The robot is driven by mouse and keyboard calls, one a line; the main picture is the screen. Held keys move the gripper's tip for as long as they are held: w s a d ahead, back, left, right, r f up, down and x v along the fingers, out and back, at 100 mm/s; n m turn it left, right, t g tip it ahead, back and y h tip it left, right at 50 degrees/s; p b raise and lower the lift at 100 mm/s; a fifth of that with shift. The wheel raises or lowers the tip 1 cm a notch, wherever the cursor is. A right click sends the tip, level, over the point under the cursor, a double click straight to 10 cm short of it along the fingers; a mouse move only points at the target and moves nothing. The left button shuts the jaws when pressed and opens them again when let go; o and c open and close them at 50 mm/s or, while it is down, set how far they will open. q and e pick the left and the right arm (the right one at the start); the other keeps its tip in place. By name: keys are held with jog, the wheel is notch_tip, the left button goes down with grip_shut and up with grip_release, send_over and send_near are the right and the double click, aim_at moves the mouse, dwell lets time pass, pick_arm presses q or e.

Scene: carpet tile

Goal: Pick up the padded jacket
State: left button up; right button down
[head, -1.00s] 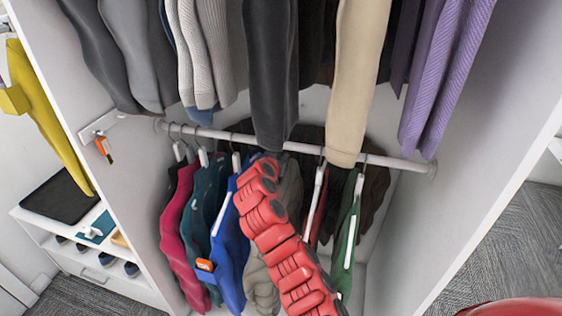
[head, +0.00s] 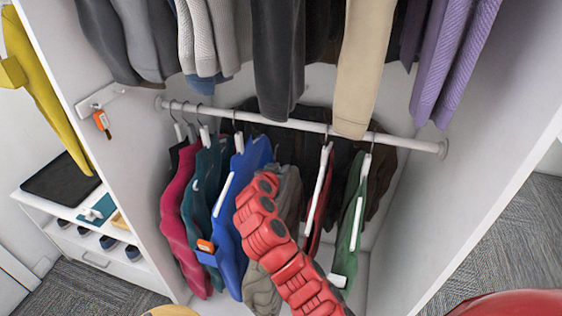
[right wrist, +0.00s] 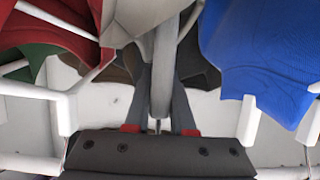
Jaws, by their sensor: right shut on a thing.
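The padded jacket (head: 261,288) is beige-grey and puffy. It hangs below the low rail between a blue jacket and a red garment, partly hidden behind my right arm in the head view. Its pale cloth shows at the top middle of the right wrist view (right wrist: 139,18). My right gripper (right wrist: 160,80) has its two grey fingers on either side of a pale grey bar that runs down from the jacket, apparently its hanger, and is shut on it. In the head view my red right arm hides the fingers. My left gripper is not in view.
The white low rail (head: 300,125) also holds a blue jacket (head: 238,200), a red garment (head: 318,205) and a green garment (head: 350,215) close by. Long garments, such as beige trousers (head: 358,70), hang above. White closet walls bound both sides.

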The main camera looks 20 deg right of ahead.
jog(key=shift+s+a+f, duration=0.1)
jog(key=shift+s+a, duration=0.1)
jog(key=shift+s, duration=0.05)
jog(key=s+a+b, duration=0.1)
jog(key=s+a, duration=0.1)
jog(key=s, duration=0.1)
jog(key=s+a+b, duration=0.1)
jog(key=s+a, duration=0.2)
jog(key=s, duration=0.1)
jog(key=s+a+b, duration=0.1)
jog(key=s+a, duration=0.1)
jog(key=s, duration=0.2)
jog(key=shift+s+a+f, duration=0.15)
jog(key=shift+a+f, duration=0.2)
jog(key=shift+f, duration=0.05)
jog(key=shift+s+a, duration=0.45)
jog(key=shift+s, duration=0.3)
